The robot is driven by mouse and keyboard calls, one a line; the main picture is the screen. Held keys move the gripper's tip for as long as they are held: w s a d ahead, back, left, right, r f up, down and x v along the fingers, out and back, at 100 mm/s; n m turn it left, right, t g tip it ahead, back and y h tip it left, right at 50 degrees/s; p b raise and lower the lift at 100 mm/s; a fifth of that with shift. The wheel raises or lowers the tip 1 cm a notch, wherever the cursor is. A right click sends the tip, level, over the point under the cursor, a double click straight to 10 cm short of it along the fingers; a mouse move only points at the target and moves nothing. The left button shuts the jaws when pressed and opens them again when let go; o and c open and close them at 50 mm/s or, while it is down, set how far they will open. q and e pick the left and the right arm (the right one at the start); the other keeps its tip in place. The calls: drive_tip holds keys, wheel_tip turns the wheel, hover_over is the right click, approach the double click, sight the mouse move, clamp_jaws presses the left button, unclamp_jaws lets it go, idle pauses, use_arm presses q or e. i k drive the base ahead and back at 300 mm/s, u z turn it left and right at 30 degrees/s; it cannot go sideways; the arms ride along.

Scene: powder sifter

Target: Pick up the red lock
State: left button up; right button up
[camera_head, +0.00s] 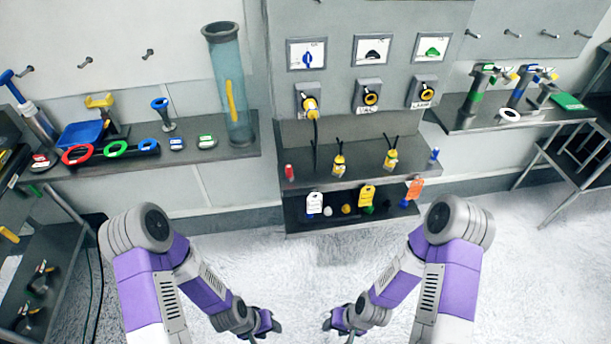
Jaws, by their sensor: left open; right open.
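A small red object (289,172), which looks like the red lock, stands at the left end of the middle unit's upper shelf (360,170). It is too small to make out its details. My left gripper (270,326) is open and empty, low in the view over the pale floor. My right gripper (334,321) is open and empty to the right of it. Both grippers are well below the shelf in the picture and apart from the red object.
Two yellow plugs (339,166) (390,160) and a small blue object (434,155) share the shelf. Tagged items, including a yellow tag (366,196), are on the shelf below. A left shelf (230,146) holds rings and a clear tube (228,90). The floor (300,270) is clear.

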sight(288, 167)
drive_tip(key=z, duration=0.85)
drive_tip(key=i, duration=0.85)
drive_tip(key=u, duration=0.8)
